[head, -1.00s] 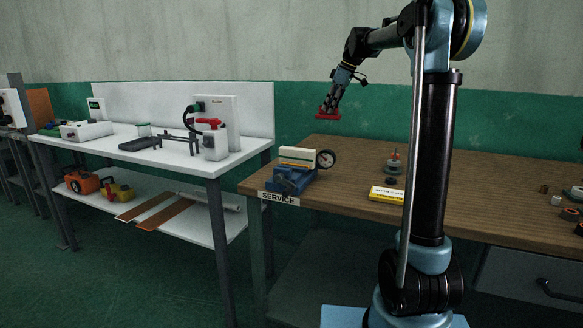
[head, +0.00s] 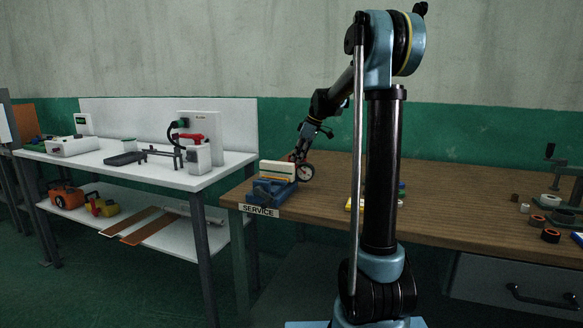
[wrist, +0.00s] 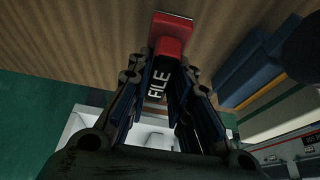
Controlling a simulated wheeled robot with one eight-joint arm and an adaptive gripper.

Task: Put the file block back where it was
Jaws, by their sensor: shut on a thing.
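The file block (wrist: 170,45) is red with a dark face that reads FILE. In the wrist view it sits between the two fingers of my gripper (wrist: 163,85), which is shut on it. The wooden bench top (wrist: 110,40) shows beyond the block; I cannot tell whether they touch. In the head view my gripper (head: 297,153) is low over the left part of the wooden bench (head: 330,205), close behind a round dial gauge (head: 305,173). The gauge and the things beside it mostly hide the block there.
A blue vise-like fixture (head: 268,194) with a cream and yellow block (head: 277,170) stands at the bench's left end, by the SERVICE label (head: 258,210). A white bench (head: 135,165) with devices is further left. Small parts lie on the right; mid-bench is mostly clear.

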